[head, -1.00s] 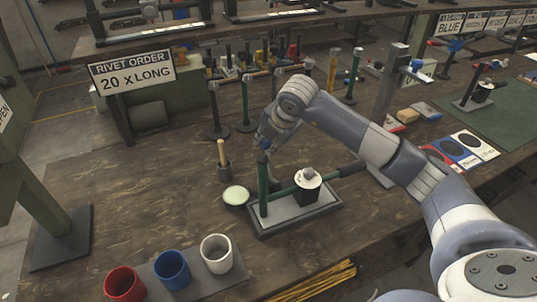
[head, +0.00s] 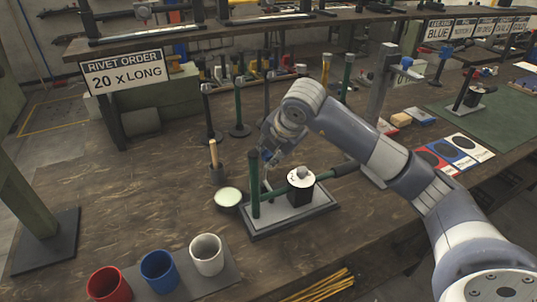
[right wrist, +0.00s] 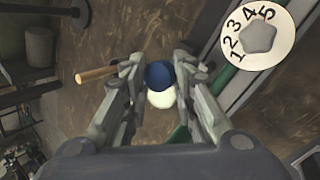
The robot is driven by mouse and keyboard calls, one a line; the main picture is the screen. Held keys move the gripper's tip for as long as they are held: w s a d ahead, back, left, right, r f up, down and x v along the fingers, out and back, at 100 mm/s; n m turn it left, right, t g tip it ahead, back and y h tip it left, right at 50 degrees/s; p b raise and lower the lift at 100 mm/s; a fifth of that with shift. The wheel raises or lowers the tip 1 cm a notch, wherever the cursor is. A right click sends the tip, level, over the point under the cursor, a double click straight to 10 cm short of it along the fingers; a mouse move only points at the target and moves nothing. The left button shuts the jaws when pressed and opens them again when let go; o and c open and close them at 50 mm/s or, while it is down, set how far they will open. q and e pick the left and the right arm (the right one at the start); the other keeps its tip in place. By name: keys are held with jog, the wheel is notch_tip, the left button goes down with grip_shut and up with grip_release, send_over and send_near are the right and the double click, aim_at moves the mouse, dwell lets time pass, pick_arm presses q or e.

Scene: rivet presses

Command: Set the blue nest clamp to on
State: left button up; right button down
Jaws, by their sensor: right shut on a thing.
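The press fixture stands on a grey base plate (head: 258,233), with a green post (head: 254,185), a green bar and a white numbered dial (head: 300,176). The dial also shows in the right wrist view (right wrist: 258,38), numbered 1 to 5. My right gripper (head: 268,162) reaches down just behind the green post. In the right wrist view its fingers are closed around a dark blue round knob (right wrist: 158,74), which I take for the blue nest clamp's handle. The head view hides this knob behind the gripper and post. The clamp's on or off marking is not readable. My left gripper is out of view.
A pale round dish (head: 228,197) and a wooden-handled tool in a holder (head: 215,165) stand left of the fixture. Red, blue and white cups (head: 206,255) stand in front. Several posts stand behind.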

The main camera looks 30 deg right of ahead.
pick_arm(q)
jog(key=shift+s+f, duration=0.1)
pick_arm(e)
jog(key=shift+s+a+f+g, duration=0.15)
jog(key=shift+s+f, duration=0.1)
jog(key=shift+f, duration=0.2)
jog(key=shift+s+a+f+g, duration=0.15)
jog(key=shift+s+f, duration=0.1)
jog(key=shift+f, duration=0.15)
jog(key=c, duration=1.3)
grip_release()
jog(key=shift+d, duration=0.15)
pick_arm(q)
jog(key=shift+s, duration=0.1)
pick_arm(e)
jog(key=shift+r, duration=0.1)
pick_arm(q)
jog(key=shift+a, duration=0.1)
pick_arm(e)
jog(key=shift+d+r, duration=0.1)
jog(key=shift+r, duration=0.05)
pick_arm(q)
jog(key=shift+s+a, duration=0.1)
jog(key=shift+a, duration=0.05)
pick_arm(e)
jog(key=shift+r, duration=0.15)
